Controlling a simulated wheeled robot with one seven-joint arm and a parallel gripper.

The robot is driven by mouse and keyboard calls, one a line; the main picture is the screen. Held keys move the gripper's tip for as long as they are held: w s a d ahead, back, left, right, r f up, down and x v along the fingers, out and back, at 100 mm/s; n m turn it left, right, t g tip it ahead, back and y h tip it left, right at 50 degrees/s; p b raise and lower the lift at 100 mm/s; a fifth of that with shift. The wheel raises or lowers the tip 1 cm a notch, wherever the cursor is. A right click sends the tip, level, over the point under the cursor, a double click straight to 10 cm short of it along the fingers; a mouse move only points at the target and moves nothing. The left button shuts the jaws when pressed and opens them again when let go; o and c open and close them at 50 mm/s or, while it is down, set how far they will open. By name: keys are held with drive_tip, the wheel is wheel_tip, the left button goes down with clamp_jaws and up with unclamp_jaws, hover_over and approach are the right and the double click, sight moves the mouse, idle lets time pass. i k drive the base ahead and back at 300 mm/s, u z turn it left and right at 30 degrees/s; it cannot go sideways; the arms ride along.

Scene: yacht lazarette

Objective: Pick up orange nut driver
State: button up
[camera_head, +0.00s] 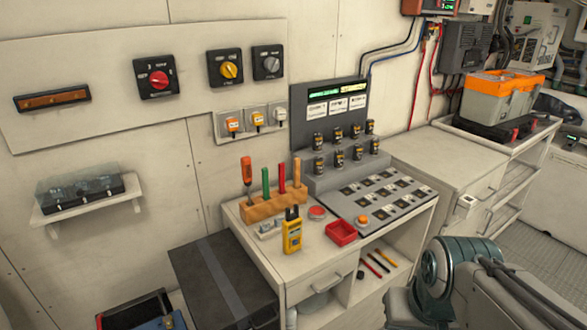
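An orange wooden rack (262,208) stands on the white workbench, with several upright tools in a row. The leftmost tool has an orange handle (246,168) and sits higher than the others, with a dark shaft below the handle. My arm shows at the lower right, but my gripper is not in view.
A yellow meter (292,235) and a red tray (341,233) stand near the rack. A grey battery tester (380,196) fills the bench's right side. Thin tools lie on the shelf below (372,267). A dark case (222,280) stands left of the bench.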

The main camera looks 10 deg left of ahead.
sight(246, 161)
drive_tip(key=z, duration=0.2)
drive_tip(key=i, duration=0.65)
drive_tip(key=u, duration=0.85)
drive_tip(key=i, duration=0.6)
drive_tip(key=u, duration=0.65)
